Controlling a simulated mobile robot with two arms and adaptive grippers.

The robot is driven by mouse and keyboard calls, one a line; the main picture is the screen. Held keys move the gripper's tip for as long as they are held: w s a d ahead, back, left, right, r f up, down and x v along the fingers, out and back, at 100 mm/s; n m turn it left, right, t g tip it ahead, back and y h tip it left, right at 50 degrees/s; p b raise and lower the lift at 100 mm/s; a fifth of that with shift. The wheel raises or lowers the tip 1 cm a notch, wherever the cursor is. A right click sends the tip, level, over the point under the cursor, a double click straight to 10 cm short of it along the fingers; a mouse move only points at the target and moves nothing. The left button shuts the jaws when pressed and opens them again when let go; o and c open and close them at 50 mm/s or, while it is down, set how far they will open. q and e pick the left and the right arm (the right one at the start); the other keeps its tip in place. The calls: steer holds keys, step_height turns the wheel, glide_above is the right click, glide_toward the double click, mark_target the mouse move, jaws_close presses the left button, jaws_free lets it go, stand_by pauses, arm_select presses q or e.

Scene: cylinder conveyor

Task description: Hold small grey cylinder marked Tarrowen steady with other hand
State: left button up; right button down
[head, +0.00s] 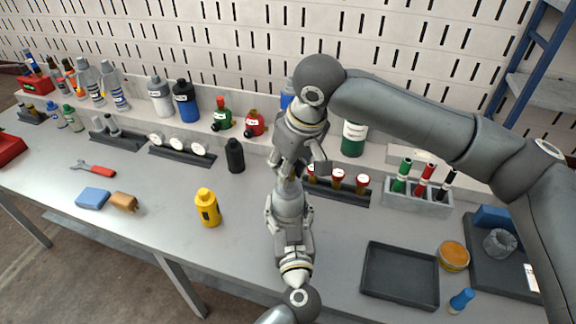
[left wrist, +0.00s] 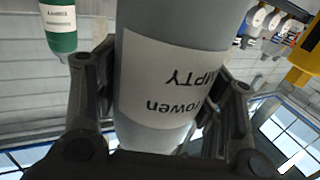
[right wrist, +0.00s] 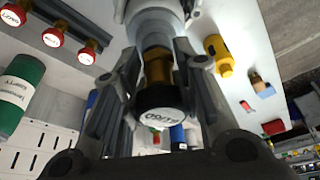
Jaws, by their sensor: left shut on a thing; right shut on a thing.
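A small grey cylinder (left wrist: 215,28) fills the middle of the left wrist view. Its white label reads "...owen" and "EMPTY", upside down there. My left gripper (head: 288,208) is shut around its body, with a finger on each side. My right gripper (head: 298,168) comes from above and is shut on a brass fitting with a black cap (right wrist: 160,103), in line with the cylinder's top. The cap's lettering is hard to read. In the head view the two grippers hide most of the cylinder and fitting.
The cylinder is above the grey workbench. A yellow bottle (head: 207,208) and black bottle (head: 235,156) stand to the left. An empty dark tray (head: 400,275) lies front right; the bench's front middle is clear.

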steer(key=shift+r+n+g+y, duration=0.1)
steer(key=shift+n+g+y, duration=0.2)
steer(key=shift+n, duration=1)
steer(key=shift+n, duration=0.9)
steer(key=n, duration=0.2)
steer(key=n+g, duration=0.1)
steer(key=n, duration=0.1)
steer(key=shift+d+g+y, duration=0.1)
steer(key=shift+g+y, duration=0.2)
steer(key=shift+w, duration=0.1)
steer(key=c, duration=1.3)
jaws_free()
steer(key=shift+r, duration=0.1)
steer(key=shift+o, duration=1.1)
